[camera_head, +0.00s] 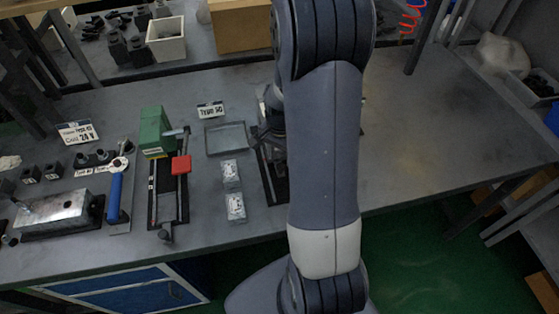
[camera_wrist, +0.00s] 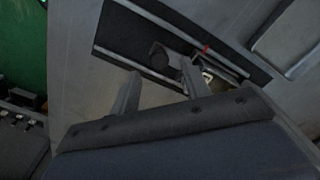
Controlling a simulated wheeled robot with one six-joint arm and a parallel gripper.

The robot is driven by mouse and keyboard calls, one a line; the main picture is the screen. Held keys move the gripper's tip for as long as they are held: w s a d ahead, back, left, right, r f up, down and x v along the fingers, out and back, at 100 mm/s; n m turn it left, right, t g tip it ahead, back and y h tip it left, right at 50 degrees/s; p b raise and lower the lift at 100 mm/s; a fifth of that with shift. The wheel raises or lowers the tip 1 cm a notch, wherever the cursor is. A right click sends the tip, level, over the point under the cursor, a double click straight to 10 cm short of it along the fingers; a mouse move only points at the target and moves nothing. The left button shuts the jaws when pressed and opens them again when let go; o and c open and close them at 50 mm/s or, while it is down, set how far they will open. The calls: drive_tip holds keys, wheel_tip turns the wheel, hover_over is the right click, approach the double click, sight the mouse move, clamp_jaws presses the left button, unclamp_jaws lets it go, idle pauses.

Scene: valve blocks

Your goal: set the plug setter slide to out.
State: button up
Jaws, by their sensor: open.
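In the wrist view a black base plate (camera_wrist: 125,35) lies under my gripper (camera_wrist: 160,72), with a round dark knob (camera_wrist: 158,54), a pale rail and a small red mark. I take this for the plug setter and its slide, though no label for it shows. The two fingers are apart, and the knob appears between and just past their tips. I cannot tell whether they touch it. In the head view the plate (camera_head: 274,184) is mostly hidden behind my arm, and the slide's setting cannot be read.
Left of it stand a shallow tray (camera_head: 226,139), two small pale blocks (camera_head: 235,206) and a green-topped device (camera_head: 155,131) with a red slider (camera_head: 181,165). A blue-handled tool (camera_head: 115,196) and a metal box (camera_head: 54,215) stand further left. The bench right of my arm is clear.

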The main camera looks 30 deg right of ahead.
sight(281, 166)
drive_tip(key=shift+f, duration=1.8)
drive_tip(key=shift+c, duration=0.3)
clamp_jaws()
